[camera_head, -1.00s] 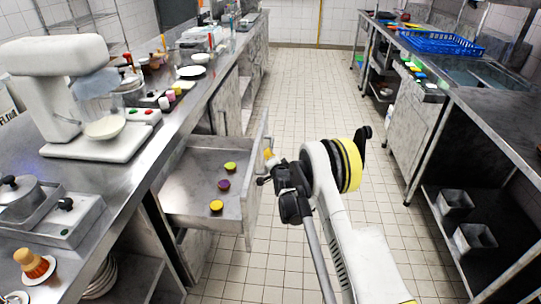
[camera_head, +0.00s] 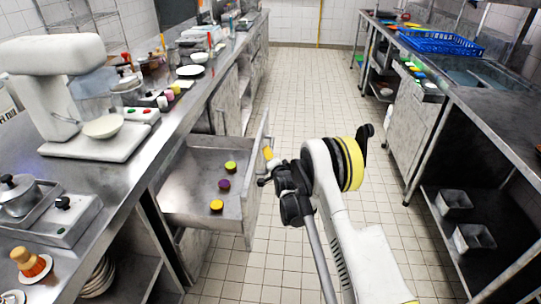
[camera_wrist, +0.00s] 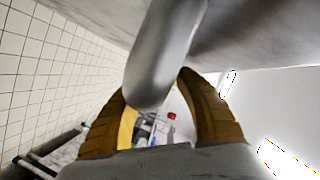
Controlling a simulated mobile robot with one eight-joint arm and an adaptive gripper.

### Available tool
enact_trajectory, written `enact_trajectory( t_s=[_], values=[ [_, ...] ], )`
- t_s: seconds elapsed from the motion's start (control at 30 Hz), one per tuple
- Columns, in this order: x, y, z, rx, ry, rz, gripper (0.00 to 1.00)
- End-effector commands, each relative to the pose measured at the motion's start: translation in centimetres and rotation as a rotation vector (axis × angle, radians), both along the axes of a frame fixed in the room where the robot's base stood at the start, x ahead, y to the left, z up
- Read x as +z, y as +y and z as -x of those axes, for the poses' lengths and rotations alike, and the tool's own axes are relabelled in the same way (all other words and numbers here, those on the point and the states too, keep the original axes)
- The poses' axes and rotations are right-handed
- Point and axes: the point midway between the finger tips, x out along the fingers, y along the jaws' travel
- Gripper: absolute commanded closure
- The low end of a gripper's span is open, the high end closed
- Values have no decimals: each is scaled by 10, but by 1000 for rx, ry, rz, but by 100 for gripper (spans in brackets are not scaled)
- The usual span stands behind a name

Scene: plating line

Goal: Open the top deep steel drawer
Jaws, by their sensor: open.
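The top deep steel drawer (camera_head: 185,208) stands pulled well out from under the left counter in the head view. My gripper (camera_wrist: 155,92) is at the outer face of the drawer front. In the head view its yellow fingertip (camera_head: 268,153) shows there, partly hidden behind my wrist. In the wrist view the two fingers are apart, and a rounded grey bar (camera_wrist: 160,65), seemingly the handle, lies between or in front of them. Contact cannot be told.
The left counter (camera_head: 140,165) carries a white mixer (camera_head: 60,85) and a lidded pot unit (camera_head: 55,220). The tiled aisle floor (camera_head: 310,95) is clear. A right-hand counter (camera_head: 500,125) with a blue rack (camera_head: 440,42) borders the aisle.

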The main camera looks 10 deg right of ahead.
Motion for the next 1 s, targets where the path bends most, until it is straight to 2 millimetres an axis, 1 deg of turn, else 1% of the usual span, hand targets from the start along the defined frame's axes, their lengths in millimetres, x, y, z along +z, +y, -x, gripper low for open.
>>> enact_trajectory(
  t_s=[0.2,0.3,0.4,0.53,0.87,0.93,1.0],
  values=[
    [9,-1,38,0,0,0,61],
    [12,-1,53,0,0,0,61],
    [14,-1,61,0,0,0,61],
    [15,-1,65,0,0,0,61],
    [15,-1,65,0,0,0,61],
    [18,-1,65,1,4,5,61],
    [28,-1,65,6,15,20,61]
  ],
)
